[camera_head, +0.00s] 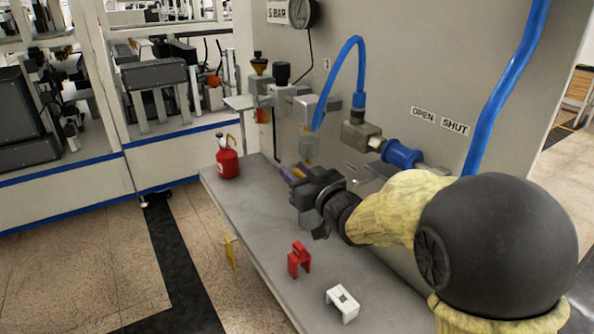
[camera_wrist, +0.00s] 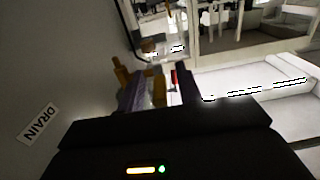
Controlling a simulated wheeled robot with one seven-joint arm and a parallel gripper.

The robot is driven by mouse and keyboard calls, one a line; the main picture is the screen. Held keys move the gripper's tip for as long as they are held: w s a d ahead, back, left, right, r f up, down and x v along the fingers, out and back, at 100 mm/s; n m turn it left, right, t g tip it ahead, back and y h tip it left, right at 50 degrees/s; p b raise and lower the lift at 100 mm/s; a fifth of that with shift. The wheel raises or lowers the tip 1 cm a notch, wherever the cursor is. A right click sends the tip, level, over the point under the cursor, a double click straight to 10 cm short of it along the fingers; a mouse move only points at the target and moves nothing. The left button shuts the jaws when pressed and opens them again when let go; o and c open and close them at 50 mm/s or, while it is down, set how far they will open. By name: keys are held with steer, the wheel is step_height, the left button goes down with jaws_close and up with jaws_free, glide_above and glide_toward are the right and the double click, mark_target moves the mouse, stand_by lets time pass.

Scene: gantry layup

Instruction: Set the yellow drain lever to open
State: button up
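The yellow drain lever (camera_wrist: 159,90) shows in the wrist view between the two fingers of my gripper (camera_wrist: 158,92). Another yellow piece (camera_wrist: 120,72) shows just beyond the left finger. The fingers stand apart, and I cannot tell whether either touches the lever. A DRAIN label (camera_wrist: 38,123) is on the grey panel at the left. In the head view my gripper (camera_head: 290,175) is at the panel, below the clear bowl (camera_head: 308,148) under the blue hose. Only a bit of yellow shows at its fingertips there; my gripper hides most of the lever.
A red can (camera_head: 228,163) stands at the bench's (camera_head: 262,222) far left. A red clip (camera_head: 299,260) and a white clip (camera_head: 343,303) lie near the front. A blue valve sleeve (camera_head: 402,154) sits below OPEN and SHUT labels (camera_head: 438,119). Blue hoses (camera_head: 344,62) run above.

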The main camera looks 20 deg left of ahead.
steer(key=shift+w+a, duration=0.15)
steer(key=shift+c, duration=0.2)
jaws_close()
